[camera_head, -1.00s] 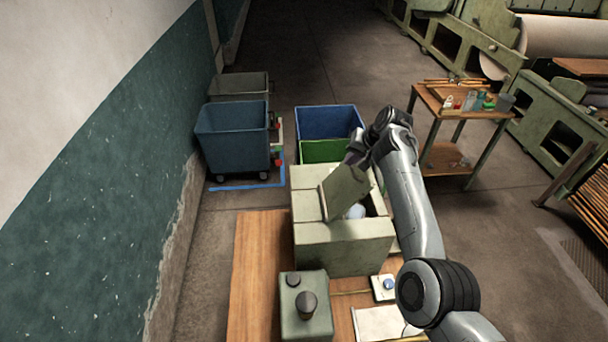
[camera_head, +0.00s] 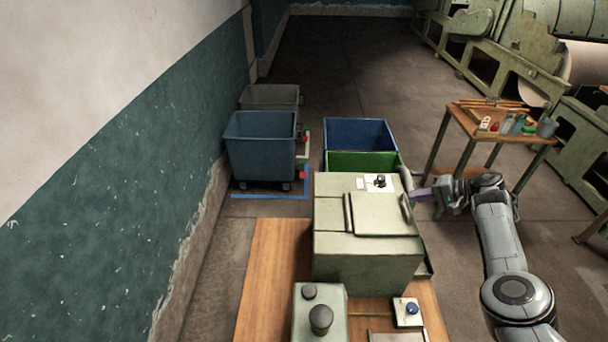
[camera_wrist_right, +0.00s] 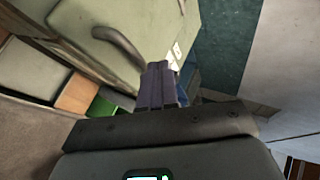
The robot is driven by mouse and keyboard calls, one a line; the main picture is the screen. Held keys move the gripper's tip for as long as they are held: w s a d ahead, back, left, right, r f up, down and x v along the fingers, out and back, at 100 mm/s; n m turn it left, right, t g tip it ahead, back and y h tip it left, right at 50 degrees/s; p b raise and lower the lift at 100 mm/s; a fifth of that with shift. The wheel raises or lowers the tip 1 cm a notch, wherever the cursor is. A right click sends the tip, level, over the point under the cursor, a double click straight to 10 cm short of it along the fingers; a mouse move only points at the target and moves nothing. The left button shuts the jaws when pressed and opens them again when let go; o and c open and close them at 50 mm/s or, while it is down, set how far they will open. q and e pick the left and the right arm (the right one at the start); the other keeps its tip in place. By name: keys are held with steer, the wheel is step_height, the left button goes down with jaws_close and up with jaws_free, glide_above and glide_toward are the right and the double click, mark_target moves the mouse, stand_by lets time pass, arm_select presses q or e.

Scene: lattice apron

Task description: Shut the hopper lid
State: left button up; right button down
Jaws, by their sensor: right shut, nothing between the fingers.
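The hopper (camera_head: 365,262) is a pale green metal box on the wooden table. Its lid (camera_head: 384,214) lies flat over the top opening, with a curved handle (camera_head: 406,207) at its right edge. The lid and handle (camera_wrist_right: 120,45) also show in the right wrist view. My right gripper (camera_head: 416,195) is shut and empty, just to the right of the handle; in the wrist view its fingers (camera_wrist_right: 158,84) are together near the handle's end. I cannot tell if they touch it. My left gripper is not in view.
Blue (camera_head: 357,134) and green (camera_head: 362,160) bins stand behind the hopper. A blue cart (camera_head: 260,147) stands at the left by the wall. A canister (camera_head: 318,318) and a small blue-button box (camera_head: 407,311) are in front. A side table (camera_head: 490,129) stands back right.

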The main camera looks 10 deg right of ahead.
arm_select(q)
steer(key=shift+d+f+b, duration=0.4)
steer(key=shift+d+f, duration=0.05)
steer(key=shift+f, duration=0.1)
arm_select(e)
steer(key=shift+s+d+f, duration=0.1)
steer(key=shift+d+f, duration=0.15)
steer(key=shift+f, duration=0.3)
steer(key=shift+d+f, duration=0.25)
steer(key=shift+f, duration=0.3)
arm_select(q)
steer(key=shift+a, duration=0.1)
arm_select(e)
steer(key=shift+a, duration=0.1)
steer(key=shift+r, duration=0.1)
